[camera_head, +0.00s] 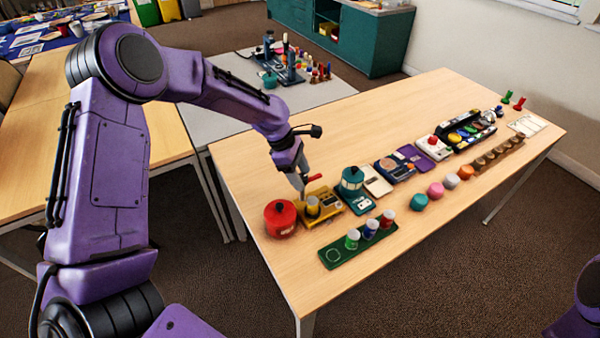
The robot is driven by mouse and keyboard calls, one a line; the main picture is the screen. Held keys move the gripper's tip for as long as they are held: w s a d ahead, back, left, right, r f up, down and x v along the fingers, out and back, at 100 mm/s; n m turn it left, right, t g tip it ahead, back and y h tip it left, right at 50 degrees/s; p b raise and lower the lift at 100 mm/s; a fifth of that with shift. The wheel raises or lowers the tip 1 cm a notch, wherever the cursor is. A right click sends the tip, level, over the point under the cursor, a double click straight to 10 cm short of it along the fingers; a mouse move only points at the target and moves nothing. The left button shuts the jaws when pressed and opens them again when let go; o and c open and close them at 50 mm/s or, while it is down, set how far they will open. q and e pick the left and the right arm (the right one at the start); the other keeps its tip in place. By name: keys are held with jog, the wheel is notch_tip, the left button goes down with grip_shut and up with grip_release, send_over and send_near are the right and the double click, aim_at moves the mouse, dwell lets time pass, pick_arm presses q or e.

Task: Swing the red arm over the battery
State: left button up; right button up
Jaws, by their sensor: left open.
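A yellow device (329,209) sits near the left end of the long wooden table, with a small grey and yellow cylinder (312,206) on it. The cylinder may be the battery, but it is too small to be sure. A short red arm (314,177) sticks out to the right beside my left gripper (299,188). My left gripper points down just above the back left of the yellow device and is open. Its fingers partly hide the device and the red arm's inner end. I cannot tell whether they touch the arm. My right gripper is out of view.
A red pot (280,217) stands close left of the device and a teal-topped device (353,181) close right. A green tray (331,257) with several small cups lies in front. Several coloured knobs and panels continue along the table (440,240). The front edge is clear.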

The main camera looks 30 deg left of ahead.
pick_arm(q)
jog(key=shift+w, duration=0.1)
jog(key=c, duration=1)
jog(key=shift+r+m+p, duration=0.15)
jog(key=shift+m+p, duration=0.15)
jog(key=shift+p, duration=0.3)
jog(key=m+g+p, duration=0.1)
jog(key=m+p, duration=0.2)
jog(key=p, duration=0.2)
jog(key=shift+w+r+m+g, duration=0.1)
jog(key=shift+m+g, duration=0.2)
jog(key=shift+g, duration=0.1)
jog(key=shift+w+m+g+p, duration=0.1)
jog(key=shift+m+g+p, duration=0.2)
jog(key=shift+m+p, duration=0.45)
jog(key=shift+m+g, duration=0.3)
jog(key=shift+m, duration=0.75)
jog(key=m, duration=0.1)
jog(key=m+g, duration=0.1)
jog(key=shift+w+f+m+y+p, duration=0.1)
jog(key=shift+f+m+y+p, duration=0.15)
jog(key=shift+m+y+p, duration=0.15)
jog(key=m, duration=0.3)
jog(key=shift+d+m+g+y, duration=0.15)
jog(key=shift+m+g+y, duration=0.15)
jog(key=shift+g+y, duration=0.1)
jog(key=shift+w+m+g+y, duration=0.1)
jog(key=shift+m+g+y, duration=0.4)
jog(key=shift+m, duration=1.4)
jog(key=shift+y, duration=0.3)
